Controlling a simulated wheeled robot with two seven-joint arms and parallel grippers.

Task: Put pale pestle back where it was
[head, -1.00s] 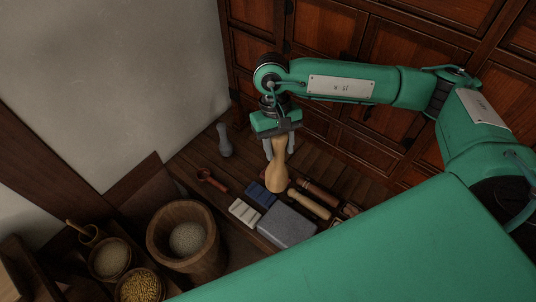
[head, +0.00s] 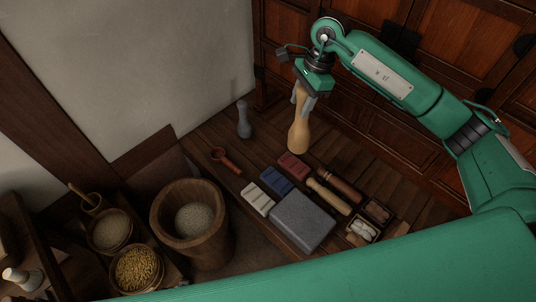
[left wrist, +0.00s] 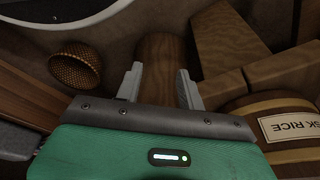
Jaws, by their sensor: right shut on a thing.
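The pale pestle (head: 298,136), a light wooden piece with a narrow waist, is upright in the head view at the back of the plank shelf (head: 215,137). My right gripper (head: 307,100) is shut on its upper part from above. The pestle's foot is beside or just above the planks; I cannot tell whether it touches. In the left wrist view my left gripper (left wrist: 158,88) is open, its fingers apart. A brown wooden cylinder (left wrist: 160,55) shows beyond them, and I see no grip on it.
A grey pestle (head: 244,122) stands to the left, near a red scoop (head: 228,161). Red (head: 293,166), blue (head: 276,180) and cream (head: 257,198) blocks, a grey stone slab (head: 303,221) and rolling-pin-like rods (head: 328,197) lie in front. A wooden mortar (head: 163,220) stands front left.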

